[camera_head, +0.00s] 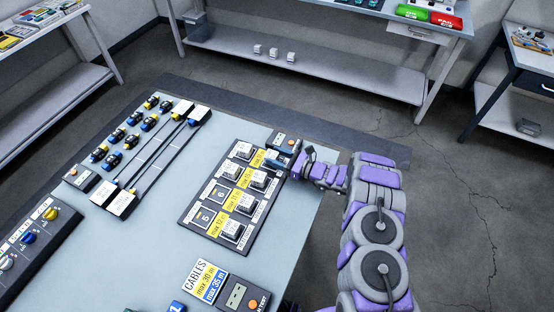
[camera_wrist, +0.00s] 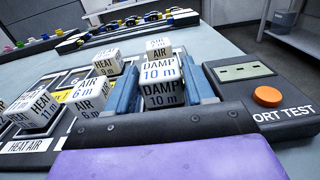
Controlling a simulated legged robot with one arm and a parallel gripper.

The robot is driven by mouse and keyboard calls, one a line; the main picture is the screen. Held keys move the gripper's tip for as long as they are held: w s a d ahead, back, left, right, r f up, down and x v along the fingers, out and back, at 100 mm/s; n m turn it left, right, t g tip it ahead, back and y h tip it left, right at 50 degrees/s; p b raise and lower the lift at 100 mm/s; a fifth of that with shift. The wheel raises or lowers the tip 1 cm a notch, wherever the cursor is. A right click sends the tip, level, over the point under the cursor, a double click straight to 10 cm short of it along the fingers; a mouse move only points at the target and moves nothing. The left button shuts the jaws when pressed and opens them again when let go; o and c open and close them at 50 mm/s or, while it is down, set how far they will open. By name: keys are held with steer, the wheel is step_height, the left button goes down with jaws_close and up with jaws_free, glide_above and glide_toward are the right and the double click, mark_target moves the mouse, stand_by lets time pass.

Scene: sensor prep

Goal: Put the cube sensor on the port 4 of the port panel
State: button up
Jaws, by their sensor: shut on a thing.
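My gripper (camera_head: 278,157) is at the far right corner of the port panel (camera_head: 190,222). In the wrist view its two blue fingers (camera_wrist: 160,92) are shut on a white cube sensor (camera_wrist: 161,70) marked DAMP 10 m. The cube looks upright; whether it touches the panel I cannot tell. Several other white cubes sit on the panel, among them an AIR 6 m cube (camera_wrist: 91,89) and a HEAT cube (camera_wrist: 107,62). Another AIR cube (camera_wrist: 158,46) shows just behind the held one. An empty port marked 5 (camera_head: 206,217) is at the panel's left side. I cannot read a port 4 label.
A port test box (camera_wrist: 250,80) with an orange button stands close right of my gripper. A cable rack (camera_head: 160,150) and blue and yellow connectors (camera_head: 122,133) lie at the back left. A cable tester (camera_head: 243,297) is at the front. Bare tabletop (camera_head: 150,240) lies left of the panel.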

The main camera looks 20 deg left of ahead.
steer(key=shift+f, duration=0.5)
steer(key=shift+d+r, duration=0.1)
steer(key=o, duration=1)
steer(key=shift+o, duration=0.2)
steer(key=d, duration=0.4)
steer(key=d+p, duration=0.1)
steer(key=d, duration=0.3)
steer(key=s+d+p, duration=0.1)
steer(key=d, duration=0.3)
steer(key=shift+s, duration=0.1)
